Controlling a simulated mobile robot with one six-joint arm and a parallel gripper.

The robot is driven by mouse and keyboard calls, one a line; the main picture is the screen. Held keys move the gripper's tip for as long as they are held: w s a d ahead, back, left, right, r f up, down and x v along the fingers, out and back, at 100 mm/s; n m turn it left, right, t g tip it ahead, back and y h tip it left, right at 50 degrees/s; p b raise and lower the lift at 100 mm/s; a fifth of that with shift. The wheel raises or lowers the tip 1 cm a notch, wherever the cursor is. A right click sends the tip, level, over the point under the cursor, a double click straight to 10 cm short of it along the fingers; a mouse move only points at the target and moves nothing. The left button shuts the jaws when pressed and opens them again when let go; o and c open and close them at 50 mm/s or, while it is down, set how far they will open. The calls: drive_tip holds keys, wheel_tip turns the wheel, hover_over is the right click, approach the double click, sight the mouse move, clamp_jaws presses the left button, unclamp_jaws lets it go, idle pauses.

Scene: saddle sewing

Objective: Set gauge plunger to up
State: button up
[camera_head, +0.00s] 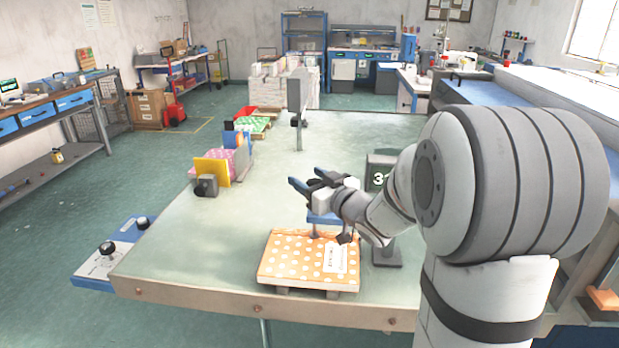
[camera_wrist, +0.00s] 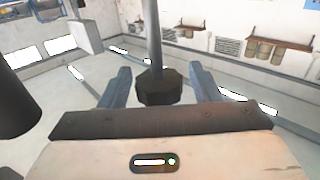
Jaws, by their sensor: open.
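My gripper (camera_head: 303,180) is above the orange polka-dot book or pad (camera_head: 300,255) near the table's front edge. In the wrist view my gripper (camera_wrist: 160,78) has its two blue fingers apart. A dark faceted knob (camera_wrist: 158,90) on a grey rod shows between the fingers, with gaps on both sides; it may be the plunger, and I cannot tell how far its depth is from the fingers. The gauge's dark display (camera_head: 381,175) stands right of my gripper, partly hidden by my arm. A blue plate (camera_head: 323,219) shows below the gripper. The plunger's height is unclear.
A thin upright post with a grey panel (camera_head: 294,96) stands at the table's back. Coloured blocks and a dark clamp (camera_head: 206,186) sit at the left edge. A control panel with knobs (camera_head: 108,248) is beyond the left edge. The middle-left tabletop (camera_head: 220,235) is clear.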

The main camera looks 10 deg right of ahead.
clamp_jaws()
idle(0.7)
